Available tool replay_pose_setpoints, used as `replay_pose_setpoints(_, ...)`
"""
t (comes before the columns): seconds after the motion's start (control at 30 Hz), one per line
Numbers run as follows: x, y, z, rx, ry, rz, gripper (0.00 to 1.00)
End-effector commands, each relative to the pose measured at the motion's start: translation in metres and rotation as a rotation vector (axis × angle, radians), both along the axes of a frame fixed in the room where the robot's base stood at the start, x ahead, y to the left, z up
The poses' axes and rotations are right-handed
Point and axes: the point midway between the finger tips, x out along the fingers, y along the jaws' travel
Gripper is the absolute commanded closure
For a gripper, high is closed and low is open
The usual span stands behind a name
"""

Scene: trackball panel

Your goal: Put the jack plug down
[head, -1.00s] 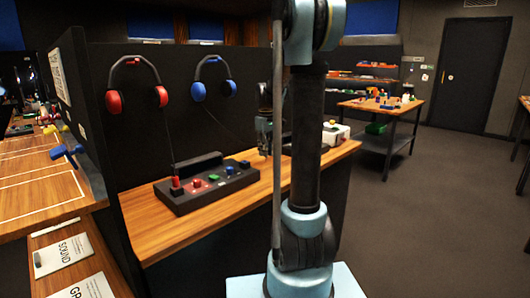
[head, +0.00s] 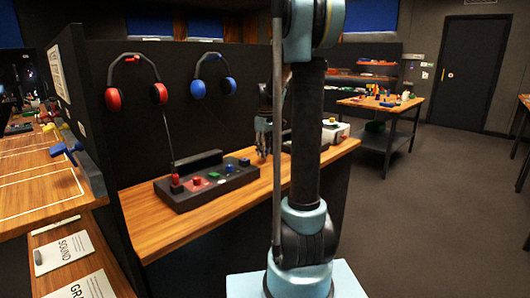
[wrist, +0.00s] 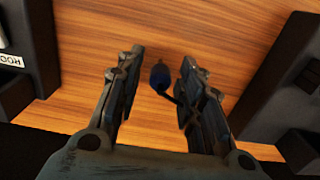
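The jack plug (wrist: 160,77) is a small blue piece with a dark cable trailing toward the right finger. In the wrist view it lies between the fingertips of my gripper (wrist: 160,68), over the wooden counter, with a gap on both sides. It appears to rest on the wood. My gripper is open and points down. In the head view my gripper (head: 263,148) is low over the counter, just right of the black panel (head: 205,188). I cannot make out the plug there.
The panel carries coloured buttons and a red plug (head: 176,184). Red headphones (head: 113,100) and blue headphones (head: 199,90) hang on the dark wall behind. A white device (head: 333,130) stands farther right. Bare wooden counter (head: 165,232) lies in front of the panel.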

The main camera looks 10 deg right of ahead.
Motion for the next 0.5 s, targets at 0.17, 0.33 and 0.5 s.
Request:
replay_pose_setpoints(0.17, 0.000, 0.000, 0.007, 0.000, 0.000, 0.000, 0.65)
replay_pose_setpoints(0.33, 0.000, 0.000, 0.029, 0.000, 0.000, 0.000, 0.65)
replay_pose_setpoints(0.5, 0.000, 0.000, 0.061, 0.000, 0.000, 0.000, 0.65)
